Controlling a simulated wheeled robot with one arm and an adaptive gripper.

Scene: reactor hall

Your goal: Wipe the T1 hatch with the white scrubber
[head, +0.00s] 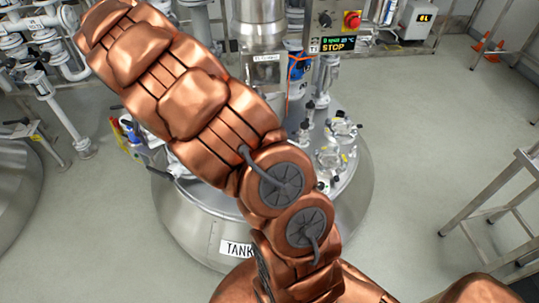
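Small clear fittings (335,157) show on the right of the tank lid. I cannot make out the T1 hatch. I do not see the white scrubber. My gripper is not in view.
Coloured items (130,130) are at the tank's left edge. Metal steps (490,205) stand right, white pipes (50,50) left. Floor right of the tank is clear.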

